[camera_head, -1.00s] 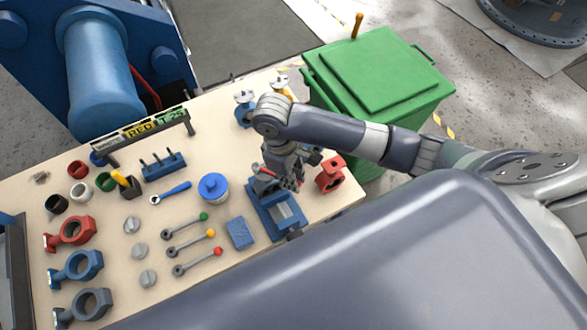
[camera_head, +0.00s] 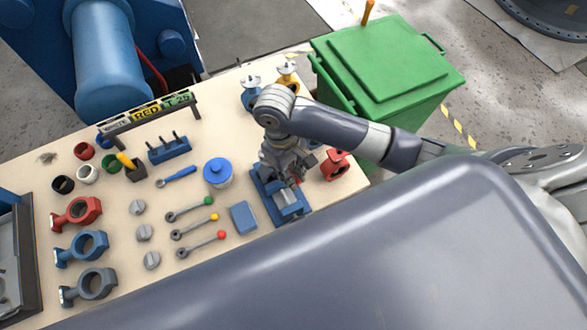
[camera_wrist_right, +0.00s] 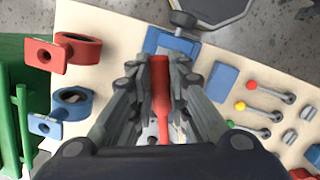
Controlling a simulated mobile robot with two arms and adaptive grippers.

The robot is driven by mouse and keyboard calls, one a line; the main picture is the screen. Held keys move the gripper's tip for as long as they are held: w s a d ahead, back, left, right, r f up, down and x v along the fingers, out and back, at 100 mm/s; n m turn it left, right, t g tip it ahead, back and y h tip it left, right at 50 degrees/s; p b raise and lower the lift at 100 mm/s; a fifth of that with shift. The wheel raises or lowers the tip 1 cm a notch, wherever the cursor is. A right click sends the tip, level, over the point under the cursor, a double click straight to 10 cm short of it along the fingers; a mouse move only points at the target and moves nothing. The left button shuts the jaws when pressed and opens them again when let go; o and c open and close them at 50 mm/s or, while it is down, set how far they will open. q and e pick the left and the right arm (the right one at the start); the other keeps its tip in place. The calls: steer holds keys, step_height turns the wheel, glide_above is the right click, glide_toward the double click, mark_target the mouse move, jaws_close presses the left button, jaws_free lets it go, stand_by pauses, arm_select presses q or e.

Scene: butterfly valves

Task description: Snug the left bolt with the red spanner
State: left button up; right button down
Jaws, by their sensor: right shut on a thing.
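My right gripper (camera_head: 288,172) is above the blue vise (camera_head: 291,209) at the table's right end. In the right wrist view, the gripper (camera_wrist_right: 160,70) is shut on the red spanner (camera_wrist_right: 160,88), which lies lengthwise between the fingers. The blue vise also shows at the top of that view (camera_wrist_right: 158,40), beyond the fingertips. Only a little red shows at the gripper in the head view. I cannot make out the left bolt or whether the spanner touches anything. My left gripper is not in view.
A red valve body (camera_head: 336,165) stands close right of the gripper. Blue (camera_head: 250,98) and yellow (camera_head: 286,78) stands are behind it. A green bin (camera_head: 385,70) is beyond the table. Levers with coloured knobs (camera_head: 200,227), a blue block (camera_head: 243,217) and a blue-lidded pot (camera_head: 217,172) lie left.

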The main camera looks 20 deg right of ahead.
steer(key=shift+s+f, duration=0.15)
steer(key=shift+s, duration=0.1)
steer(key=a+m+y, duration=0.1)
steer(key=a+m, duration=0.7)
steer(key=m, duration=0.1)
steer(key=shift+m+y, duration=0.3)
stand_by(1.6)
